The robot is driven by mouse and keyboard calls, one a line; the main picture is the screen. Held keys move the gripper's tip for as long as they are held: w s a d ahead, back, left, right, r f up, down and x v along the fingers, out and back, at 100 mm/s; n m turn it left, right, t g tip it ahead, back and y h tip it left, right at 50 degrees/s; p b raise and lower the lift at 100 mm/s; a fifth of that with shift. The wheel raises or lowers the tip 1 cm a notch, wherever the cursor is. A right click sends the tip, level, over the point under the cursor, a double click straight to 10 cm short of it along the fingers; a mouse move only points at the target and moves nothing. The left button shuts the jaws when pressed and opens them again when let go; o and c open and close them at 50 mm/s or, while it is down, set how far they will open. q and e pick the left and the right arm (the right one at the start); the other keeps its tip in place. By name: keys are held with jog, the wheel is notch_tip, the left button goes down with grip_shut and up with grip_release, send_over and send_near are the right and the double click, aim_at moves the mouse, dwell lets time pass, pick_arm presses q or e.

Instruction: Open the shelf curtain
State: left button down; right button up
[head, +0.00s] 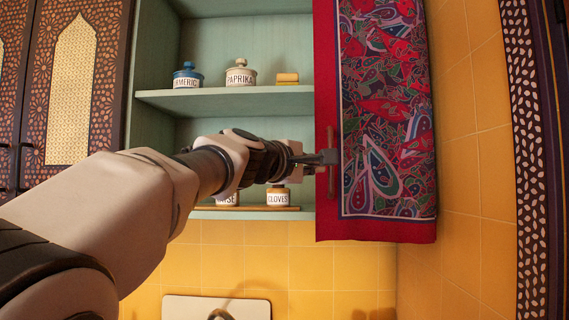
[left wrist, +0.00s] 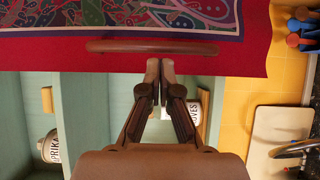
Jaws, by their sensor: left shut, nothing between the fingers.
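The shelf curtain (head: 385,110) hangs at the right of the shelf (head: 235,103), with a red border and a paisley pattern. The left part of the shelf is uncovered. A brown bar handle (head: 331,180) stands upright near the curtain's left edge. My left gripper (head: 330,157) is shut and empty, its fingertips at the handle. In the left wrist view the curtain (left wrist: 245,58) and handle (left wrist: 120,46) lie just beyond the closed fingertips (left wrist: 159,68); I cannot tell whether they touch. My right gripper is not in view.
Jars stand on the shelves: turmeric (head: 187,77), paprika (head: 240,75) and cloves (head: 277,197). A patterned cabinet door (head: 75,90) is at the left. A yellow tiled wall (head: 475,130) borders the curtain at right. A pale board (head: 215,307) is below.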

pick_arm(q)
jog(key=shift+s+d, duration=0.1)
jog(key=shift+d, duration=0.4)
